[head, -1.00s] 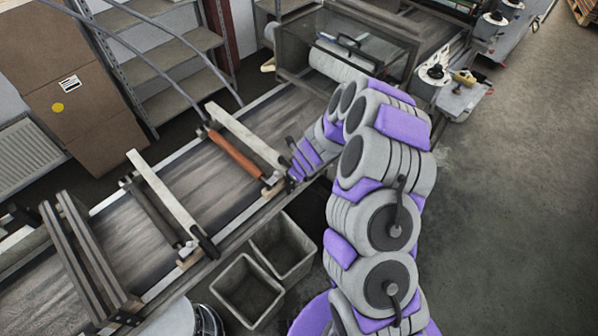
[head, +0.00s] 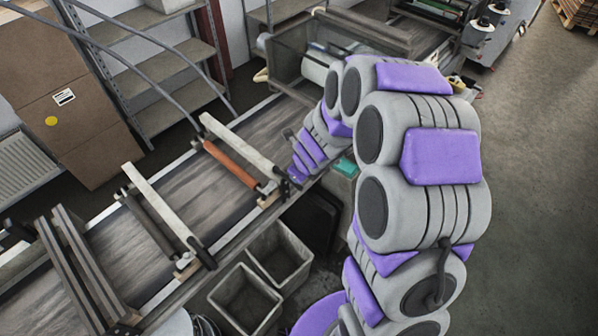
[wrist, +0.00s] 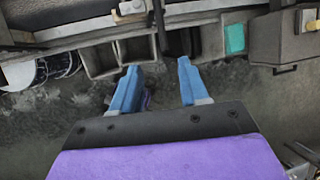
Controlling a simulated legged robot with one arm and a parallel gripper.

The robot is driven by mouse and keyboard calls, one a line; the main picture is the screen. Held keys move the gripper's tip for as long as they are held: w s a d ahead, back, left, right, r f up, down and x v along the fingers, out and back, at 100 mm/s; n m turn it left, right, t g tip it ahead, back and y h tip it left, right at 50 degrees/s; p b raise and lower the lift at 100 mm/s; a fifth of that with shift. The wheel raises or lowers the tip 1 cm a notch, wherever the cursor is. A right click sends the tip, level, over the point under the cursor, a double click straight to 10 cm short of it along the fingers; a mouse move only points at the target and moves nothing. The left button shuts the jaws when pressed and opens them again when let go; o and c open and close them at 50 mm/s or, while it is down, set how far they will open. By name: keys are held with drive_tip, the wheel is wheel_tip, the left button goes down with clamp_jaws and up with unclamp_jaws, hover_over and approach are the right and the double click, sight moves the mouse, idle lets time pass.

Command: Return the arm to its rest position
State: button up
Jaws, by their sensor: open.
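My grey and purple arm (head: 425,190) rises at the right of the head view and bends over toward the conveyor's near edge. My gripper shows in the wrist view (wrist: 157,85) as two blue fingers spread wide apart. It is open and nothing is between the fingers. It hangs over the floor in front of the conveyor, apart from the bins. In the head view the fingertips cannot be made out.
The conveyor (head: 225,205) runs diagonally, crossed by bars and an orange roller (head: 230,163). Two grey bins (head: 247,300) stand on the floor along its near side. A teal item (head: 347,167) lies near the arm. Shelves (head: 165,75) and cardboard boxes (head: 65,95) stand behind.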

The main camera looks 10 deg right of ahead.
drive_tip(key=shift+s+r, duration=0.15)
drive_tip(key=shift+r, duration=0.15)
idle(0.4)
drive_tip(key=s+a+r+n+g+y+b, duration=0.1)
drive_tip(key=s+a+n+y+b, duration=0.1)
drive_tip(key=s+a+n+b, duration=0.35)
drive_tip(key=s+a+r+n+g+y+b, duration=0.1)
drive_tip(key=s+a+n+y+b, duration=0.1)
drive_tip(key=s+n+b, duration=0.55)
drive_tip(key=s+d+f+n+g+h+b, duration=0.2)
drive_tip(key=s+d+n+b, duration=0.2)
drive_tip(key=s+n, duration=0.3)
drive_tip(key=s+d+f+n+g+h+b, duration=0.2)
drive_tip(key=s+d+n+b, duration=0.2)
drive_tip(key=s+n, duration=0.4)
drive_tip(key=s+d, duration=0.1)
drive_tip(key=s, duration=0.5)
drive_tip(key=shift+s+d+f+n+g+h, duration=0.2)
drive_tip(key=shift+s+d+n+g+h, duration=0.1)
drive_tip(key=shift+s+d+g+h, duration=0.1)
